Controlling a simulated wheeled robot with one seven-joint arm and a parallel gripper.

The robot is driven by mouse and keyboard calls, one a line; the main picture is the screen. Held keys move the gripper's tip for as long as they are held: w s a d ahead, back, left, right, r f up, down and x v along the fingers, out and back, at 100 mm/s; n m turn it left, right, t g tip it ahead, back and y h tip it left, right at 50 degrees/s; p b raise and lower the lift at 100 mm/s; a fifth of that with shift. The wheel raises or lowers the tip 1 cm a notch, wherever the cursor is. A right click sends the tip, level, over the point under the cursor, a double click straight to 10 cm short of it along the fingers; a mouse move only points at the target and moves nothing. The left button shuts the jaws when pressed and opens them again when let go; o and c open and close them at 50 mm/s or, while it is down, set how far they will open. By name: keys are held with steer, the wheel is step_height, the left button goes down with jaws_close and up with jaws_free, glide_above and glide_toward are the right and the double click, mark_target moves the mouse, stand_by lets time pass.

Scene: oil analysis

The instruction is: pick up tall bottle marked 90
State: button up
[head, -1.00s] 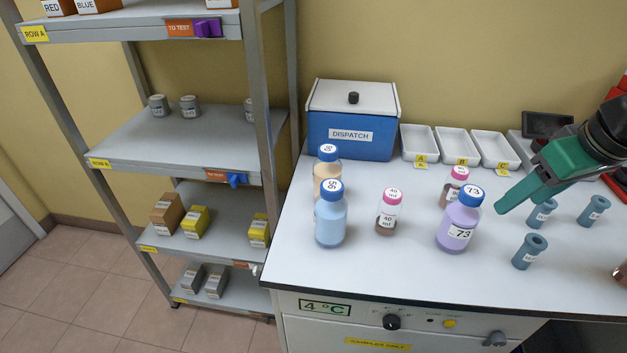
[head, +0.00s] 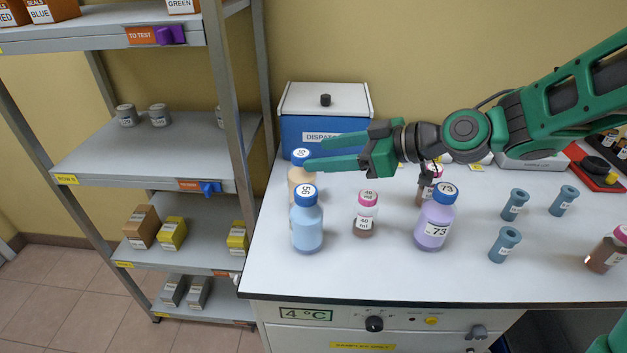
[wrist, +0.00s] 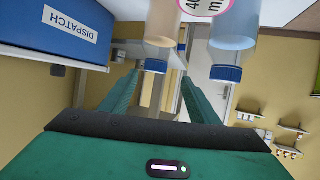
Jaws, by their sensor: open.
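The tall bottle with a blue cap and tan contents (head: 299,192) stands upright at the back left of the bench; its cap number is small but looks like 90. The tall light-blue bottle (head: 307,232) stands in front of it and hides part of its body. My gripper (head: 314,153) is open and empty, pointing left, with its fingertips near the tan bottle's cap in the head view. In the wrist view, that blue cap (wrist: 155,66) shows between and beyond the open fingers, apparently not touched. The light-blue bottle's cap (wrist: 226,73) shows to its right.
A blue dispatch box (head: 297,128) stands behind the bottles. A small pink-capped bottle (head: 365,224) and a purple bottle marked 73 (head: 435,226) stand to the right. A grey shelf rack (head: 130,150) is at left.

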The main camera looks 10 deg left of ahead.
mark_target(301, 154)
steer(key=shift+y, duration=0.3)
steer(key=x, duration=0.6)
steer(key=shift+w+d, duration=0.1)
steer(key=shift+w, duration=0.1)
steer(key=x, duration=0.5)
steer(key=shift+w+d+f, duration=0.15)
steer(key=shift+w+f, duration=0.15)
steer(key=shift+f, duration=0.05)
steer(key=shift+c, duration=0.5)
jaws_close()
